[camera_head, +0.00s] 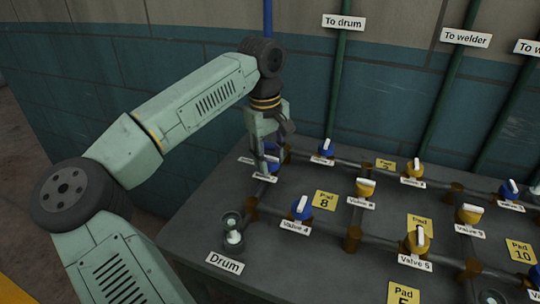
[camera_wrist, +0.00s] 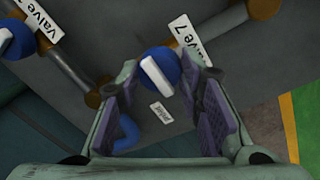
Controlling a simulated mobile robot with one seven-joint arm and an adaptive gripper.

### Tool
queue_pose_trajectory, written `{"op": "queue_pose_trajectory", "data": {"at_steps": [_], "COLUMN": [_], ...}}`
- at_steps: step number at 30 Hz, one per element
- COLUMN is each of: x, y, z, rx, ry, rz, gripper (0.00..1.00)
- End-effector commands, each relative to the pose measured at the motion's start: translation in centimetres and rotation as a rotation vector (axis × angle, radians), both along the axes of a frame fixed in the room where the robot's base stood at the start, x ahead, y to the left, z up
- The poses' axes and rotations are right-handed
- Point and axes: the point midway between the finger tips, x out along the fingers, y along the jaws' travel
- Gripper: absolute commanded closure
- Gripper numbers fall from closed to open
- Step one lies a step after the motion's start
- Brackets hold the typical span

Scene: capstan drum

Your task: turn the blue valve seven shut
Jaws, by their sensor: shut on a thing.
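Blue valve seven (camera_wrist: 158,66) is a round blue knob with a white bar handle, beside the "Valve 7" label (camera_wrist: 190,38) in the wrist view. The bar lies at a slant in that view. My gripper (camera_head: 270,148) points down over the valve at the left back of the table in the head view. Its fingers stand on both sides of the knob and are shut on the valve. In the head view the valve (camera_head: 274,166) is mostly hidden behind the fingers.
Other blue valves stand close by, one behind to the right (camera_head: 326,148) and Valve 4 (camera_head: 301,207) in front. Several yellow valves and brown pipe joints fill the grey table's (camera_head: 290,262) right side. The wall (camera_head: 400,110) with upright pipes is just behind.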

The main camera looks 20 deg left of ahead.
Motion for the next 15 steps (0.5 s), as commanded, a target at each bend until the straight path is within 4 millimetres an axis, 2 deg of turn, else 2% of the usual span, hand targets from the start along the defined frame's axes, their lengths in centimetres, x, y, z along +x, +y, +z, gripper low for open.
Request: {"op": "queue_pose_trajectory", "data": {"at_steps": [14, 15], "x": [-0.05, -0.05], "y": [0.01, 0.01], "z": [-0.09, -0.09], "rx": [0.0, 0.0], "ry": [0.003, 0.003], "rz": [-0.014, -0.014], "gripper": [0.94, 0.65]}}
